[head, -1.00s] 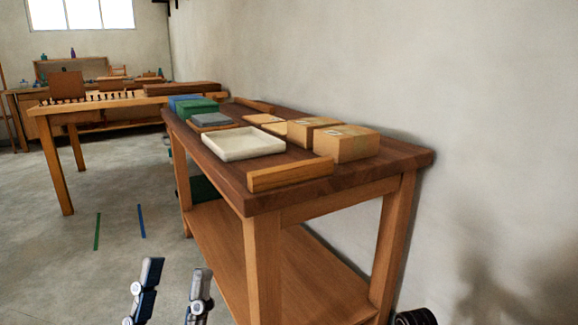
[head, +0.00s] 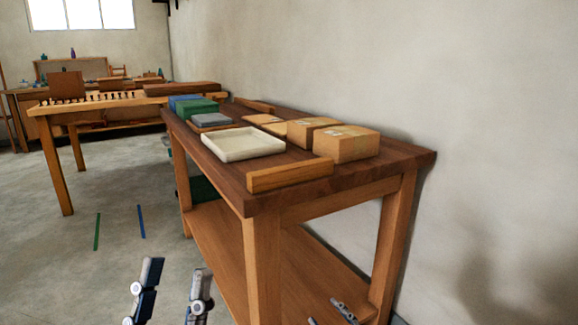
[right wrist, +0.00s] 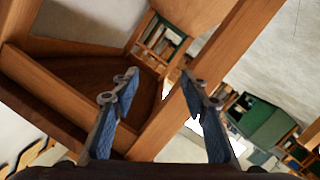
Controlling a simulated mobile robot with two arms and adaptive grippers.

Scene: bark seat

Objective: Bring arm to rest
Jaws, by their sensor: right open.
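My left gripper (head: 177,266) shows at the bottom of the head view, left of the workbench. Its two fingers stand apart with only floor between them. My right gripper (head: 328,312) shows at the bottom edge of the head view, in front of the bench's lower shelf. In the right wrist view its blue-padded fingers (right wrist: 160,82) are spread, with nothing between them. The right wrist view is tilted and looks past the bench legs. Most of both arms lies outside the head view.
The dark-topped workbench (head: 408,155) carries a white tray (head: 243,145), cardboard boxes (head: 346,145), a wooden block (head: 289,176) and a green box (head: 197,109). Its wooden legs (head: 262,265) stand close to both grippers. Open floor (head: 110,260) lies to the left.

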